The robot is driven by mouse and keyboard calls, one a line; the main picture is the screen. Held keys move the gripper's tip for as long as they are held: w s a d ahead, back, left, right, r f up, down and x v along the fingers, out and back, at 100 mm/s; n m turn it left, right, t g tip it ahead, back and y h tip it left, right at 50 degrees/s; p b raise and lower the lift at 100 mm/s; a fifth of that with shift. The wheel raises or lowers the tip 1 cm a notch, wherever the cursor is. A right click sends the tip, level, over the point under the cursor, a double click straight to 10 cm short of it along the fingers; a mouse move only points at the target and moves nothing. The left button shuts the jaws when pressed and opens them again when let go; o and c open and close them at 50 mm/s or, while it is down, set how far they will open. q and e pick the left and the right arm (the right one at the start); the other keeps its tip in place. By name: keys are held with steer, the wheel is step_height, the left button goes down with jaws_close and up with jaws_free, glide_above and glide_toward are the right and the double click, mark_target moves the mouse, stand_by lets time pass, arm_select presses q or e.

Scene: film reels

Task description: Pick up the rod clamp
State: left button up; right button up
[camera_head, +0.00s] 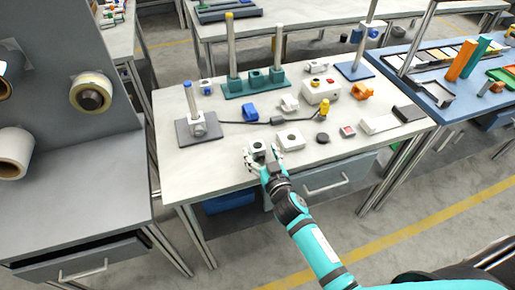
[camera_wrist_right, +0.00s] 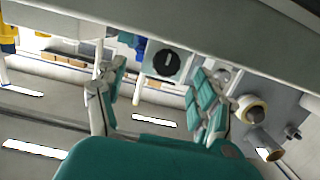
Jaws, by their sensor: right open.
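My right gripper (camera_head: 263,160) is at the front edge of the white table (camera_head: 225,165), its fingers spread on either side of a small white block with a dark round face (camera_head: 258,146). Clamp-like pieces lie further back: a blue one (camera_head: 250,112), a white one (camera_head: 289,103) and an orange one (camera_head: 362,92). Which piece is the rod clamp is not clear. My left gripper is out of view.
A rod stand (camera_head: 185,131) stands at the left and a green base with two rods (camera_head: 252,84) at the back. A white box (camera_head: 288,139), a black disc (camera_head: 322,138) and a cabled yellow plug (camera_head: 324,109) lie nearby. The table's front left is clear.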

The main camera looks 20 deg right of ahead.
mark_target(258, 145)
steer(key=shift+w+a+f, duration=0.1)
steer(key=shift+w+f, duration=0.05)
steer(key=shift+w, duration=0.5)
steer(key=shift+w+f, duration=0.1)
steer(key=shift+w, duration=0.5)
steer(key=shift+w+f, duration=0.1)
steer(key=shift+w, duration=0.1)
steer(key=shift+c, duration=0.6)
steer(key=c, duration=1.3)
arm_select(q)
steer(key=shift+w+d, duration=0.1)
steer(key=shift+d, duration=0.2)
arm_select(e)
steer(key=shift+o, duration=0.2)
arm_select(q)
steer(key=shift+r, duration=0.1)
arm_select(e)
steer(key=shift+r, duration=0.2)
